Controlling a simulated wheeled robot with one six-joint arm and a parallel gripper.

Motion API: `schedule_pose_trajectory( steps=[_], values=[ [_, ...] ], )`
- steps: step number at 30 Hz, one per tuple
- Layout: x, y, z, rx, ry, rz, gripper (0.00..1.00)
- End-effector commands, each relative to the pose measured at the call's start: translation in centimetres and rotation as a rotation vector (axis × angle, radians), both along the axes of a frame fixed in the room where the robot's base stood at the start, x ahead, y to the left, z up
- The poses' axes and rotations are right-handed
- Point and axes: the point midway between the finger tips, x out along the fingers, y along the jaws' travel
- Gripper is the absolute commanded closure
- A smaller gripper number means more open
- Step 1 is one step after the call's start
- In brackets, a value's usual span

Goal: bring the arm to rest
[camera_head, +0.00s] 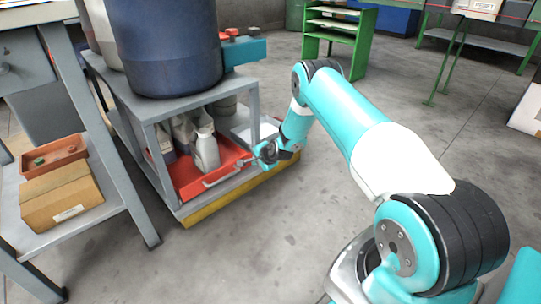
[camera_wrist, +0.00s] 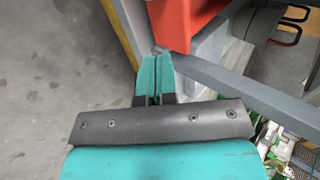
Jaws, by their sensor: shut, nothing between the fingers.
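My gripper (camera_head: 256,159) is at the end of my teal and white arm, in front of the lower shelf of a grey cart. It is close to the right end of a red tray (camera_head: 190,190); I cannot tell whether it touches. In the wrist view the two teal fingers (camera_wrist: 155,60) are together with nothing between them. Their tips point at the corner of the red tray, which fills the upper middle (camera_wrist: 185,15), and at a grey cart edge. My arm reaches out from the lower right of the head view.
The grey cart (camera_head: 180,105) carries a large blue drum (camera_head: 165,45) on top; bottles (camera_head: 205,150) stand in the red tray. A workbench with a cardboard box (camera_head: 62,197) is at left. A green shelf rack (camera_head: 340,35) stands behind. Floor between cart and arm is clear.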

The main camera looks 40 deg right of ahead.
Motion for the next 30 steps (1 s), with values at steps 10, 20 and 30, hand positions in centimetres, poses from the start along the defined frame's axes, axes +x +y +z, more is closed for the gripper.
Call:
schedule_pose_trajectory(
  steps=[10,20,30],
  values=[
    [-4.7,0.3,4.7,0.003,0.003,0.009,1.00],
    [-5.3,0.3,5.3,0.001,0.003,0.015,1.00],
    [-5.4,11.4,20.8,-0.144,0.057,0.466,1.00]
  ],
)
